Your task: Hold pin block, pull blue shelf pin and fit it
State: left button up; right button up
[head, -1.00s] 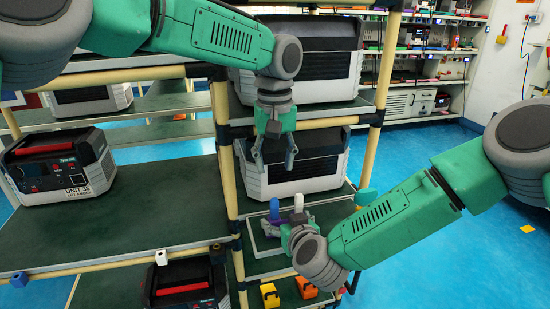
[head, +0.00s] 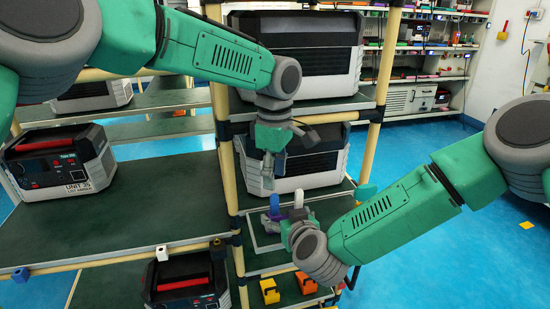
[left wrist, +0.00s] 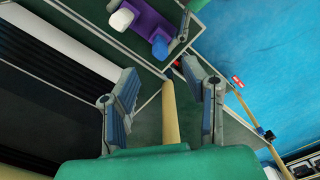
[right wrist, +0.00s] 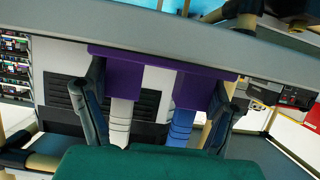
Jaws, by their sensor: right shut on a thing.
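A purple pin block (left wrist: 147,27) carries a white pin (left wrist: 121,20) and a blue shelf pin (left wrist: 159,47).
Tan rack posts (head: 226,165) stand close to my left gripper. A large grey-and-black unit (head: 312,165) sits behind it on the rack. Orange pieces (head: 270,291) lie lower down. Blue (head: 20,275) and white (head: 161,254) pieces sit on the left shelf's front edge.

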aim_at(275, 195)
pick_arm(q)
notch_tip(275, 195, down, 7)
jog(key=shift+r, duration=0.1)
dwell(0.3)
grip_shut()
